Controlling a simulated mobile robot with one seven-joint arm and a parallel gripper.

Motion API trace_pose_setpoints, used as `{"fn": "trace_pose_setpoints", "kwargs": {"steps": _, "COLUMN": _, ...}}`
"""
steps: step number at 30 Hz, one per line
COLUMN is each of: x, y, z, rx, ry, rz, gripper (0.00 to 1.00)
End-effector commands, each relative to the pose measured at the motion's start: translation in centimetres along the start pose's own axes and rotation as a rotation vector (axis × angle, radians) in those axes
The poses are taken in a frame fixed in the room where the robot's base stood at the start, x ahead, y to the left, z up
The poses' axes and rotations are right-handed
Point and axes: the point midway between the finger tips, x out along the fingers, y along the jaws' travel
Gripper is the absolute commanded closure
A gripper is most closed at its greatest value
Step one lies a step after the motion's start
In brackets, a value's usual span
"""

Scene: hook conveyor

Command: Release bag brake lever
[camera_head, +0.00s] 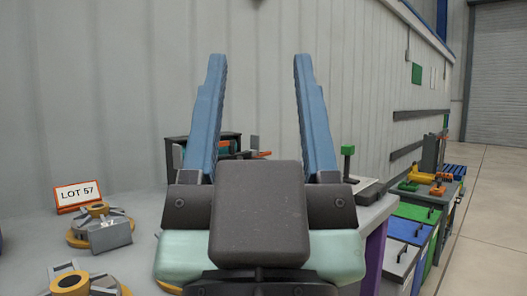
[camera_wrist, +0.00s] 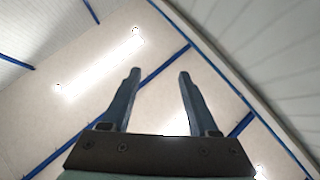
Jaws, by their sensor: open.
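My gripper (camera_head: 260,58) is open and empty, its two blue fingers pointing up in front of the wall in the head view. In the wrist view my gripper (camera_wrist: 159,74) is also open, with only ceiling and wall beyond it. A small upright lever with a green knob (camera_head: 348,150) stands on a grey base to the right of my gripper, apart from it. I cannot tell whether it is the bag brake lever. A dark unit with orange and teal parts (camera_head: 232,142) sits behind my gripper, largely hidden by it. No bag is clearly visible.
Coloured cabinets (camera_head: 408,230) with yellow tools (camera_head: 432,178) line the right wall. Open floor (camera_head: 490,220) lies at far right.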

Motion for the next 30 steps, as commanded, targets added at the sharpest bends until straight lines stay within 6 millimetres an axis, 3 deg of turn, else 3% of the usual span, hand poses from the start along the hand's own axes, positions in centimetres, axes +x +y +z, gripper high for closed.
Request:
{"fn": "trace_pose_setpoints", "kwargs": {"steps": 1, "x": 1.0, "y": 0.0, "z": -0.9, "rx": 0.000, "ry": 0.000, "rz": 0.000, "gripper": 0.50}}
{"fn": "trace_pose_setpoints", "kwargs": {"steps": 9, "x": 6.4, "y": 0.0, "z": -6.1, "rx": 0.000, "ry": 0.001, "rz": 0.000, "gripper": 0.99}}
{"fn": "trace_pose_setpoints", "kwargs": {"steps": 30, "x": 23.4, "y": 0.0, "z": -22.2, "rx": 0.001, "ry": 0.000, "rz": -0.002, "gripper": 1.00}}
